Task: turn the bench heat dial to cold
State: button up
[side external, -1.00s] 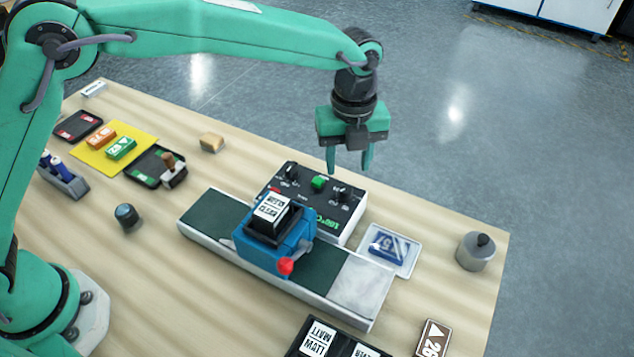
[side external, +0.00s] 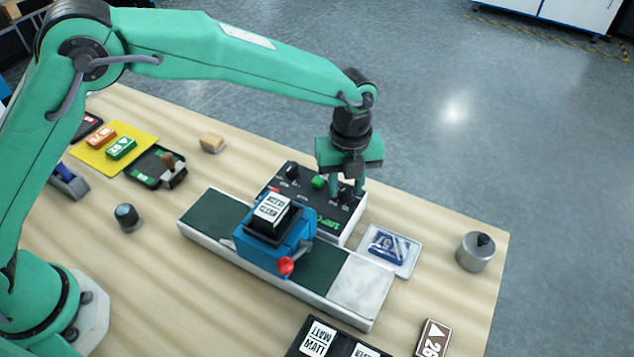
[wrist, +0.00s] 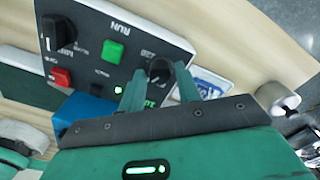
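The black control box (side external: 309,203) on the bench carries two black dials, a green button and a green lit readout (side external: 327,222). The right-hand dial (side external: 346,197) also shows in the wrist view (wrist: 159,68); its small lettering is not readable. My gripper (side external: 347,187) is just over that dial. In the wrist view my gripper (wrist: 158,78) is open, with one finger on each side of the dial. I cannot tell whether the fingers touch it. The left-hand dial (side external: 291,172) stands clear of my fingers.
The blue laminating carriage (side external: 262,254) with a red knob sits on the track (side external: 360,290) in front of the box. A clear tray (side external: 409,263) with a blue piece and a grey metal canister (side external: 475,252) stand to the right. The front left bench is mostly free.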

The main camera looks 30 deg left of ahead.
jog(key=c, duration=0.6)
jog(key=shift+n, duration=0.6)
jog(key=n, duration=0.4)
jog(key=shift+r+n, duration=0.1)
jog(key=shift+n, duration=0.2)
jog(key=n, duration=1.1)
jog(key=shift+n, duration=0.4)
jog(key=n, duration=0.6)
jog(key=shift+n, duration=0.3)
